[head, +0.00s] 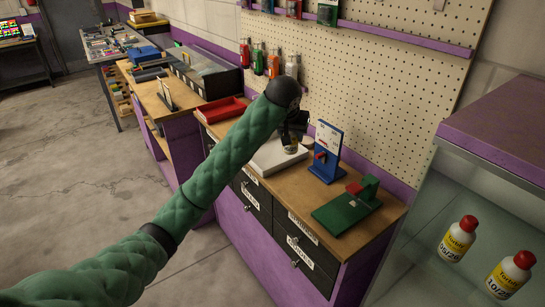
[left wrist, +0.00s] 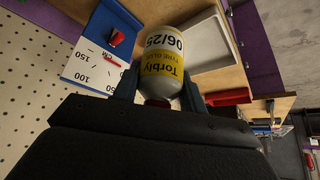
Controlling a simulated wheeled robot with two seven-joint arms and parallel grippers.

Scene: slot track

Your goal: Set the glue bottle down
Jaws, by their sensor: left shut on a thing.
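My left gripper (head: 293,134) is shut on a glue bottle (head: 290,147), over the far right part of a white tray (head: 268,161) on the workbench. In the left wrist view the glue bottle (left wrist: 165,58) shows a yellow label reading "Torbly" and "06/25". Its red cap end is between the fingers of the gripper (left wrist: 158,88), and its pale base points away. The white tray also shows in the left wrist view (left wrist: 213,43), beside the bottle. I cannot tell whether the bottle touches a surface. My right gripper is not in view.
A blue stand with a scale (head: 327,153) and a green device with a red part (head: 347,206) stand right of the tray. A red tray (head: 220,110) lies to the left. A glass-fronted cabinet (head: 480,205) at the right holds two similar bottles. A pegboard (head: 385,85) rises behind the bench.

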